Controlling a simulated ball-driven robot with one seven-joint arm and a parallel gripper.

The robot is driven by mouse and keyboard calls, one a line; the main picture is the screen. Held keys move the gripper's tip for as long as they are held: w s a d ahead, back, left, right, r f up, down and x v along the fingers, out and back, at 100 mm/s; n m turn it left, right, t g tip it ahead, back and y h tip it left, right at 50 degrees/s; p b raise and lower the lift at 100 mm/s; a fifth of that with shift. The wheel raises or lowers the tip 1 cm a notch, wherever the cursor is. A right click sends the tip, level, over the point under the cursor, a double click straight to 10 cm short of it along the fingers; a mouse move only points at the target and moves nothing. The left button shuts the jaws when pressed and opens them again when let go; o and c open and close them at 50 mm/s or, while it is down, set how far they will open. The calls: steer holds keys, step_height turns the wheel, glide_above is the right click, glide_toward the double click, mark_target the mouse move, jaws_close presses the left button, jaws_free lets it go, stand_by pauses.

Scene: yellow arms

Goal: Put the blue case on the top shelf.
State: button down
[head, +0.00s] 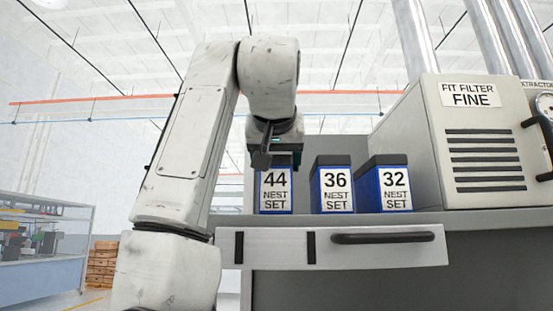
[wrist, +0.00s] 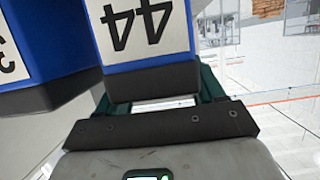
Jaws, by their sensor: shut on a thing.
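Three blue cases with black tops and white labels stand in a row in the head view: case 44 (head: 276,192), case 36 (head: 335,188) and case 32 (head: 392,186). My gripper (head: 272,156) comes down from above on case 44 and is shut on its black top. In the wrist view, case 44 (wrist: 148,35) is upside down in the picture between the green fingers (wrist: 155,97). Case 36 (wrist: 40,65) is close beside it at left. Case 44 is upright, its base level with the others; I cannot tell whether it touches the surface.
The cases are at a grey bench surface (head: 470,214) above a drawer front (head: 385,253) with a black handle. A beige filter unit (head: 478,145) stands at right. A grey panel (head: 325,150) rises behind the cases. A glass-sided bench (head: 45,245) is far left.

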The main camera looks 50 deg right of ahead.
steer(key=shift+f, duration=0.15)
steer(key=shift+c, duration=0.7)
jaws_free()
steer(key=shift+r, duration=0.25)
steer(key=shift+s+a, duration=0.3)
steer(key=b+v, duration=0.3)
steer(key=v, duration=0.8)
steer(key=shift+a, duration=0.1)
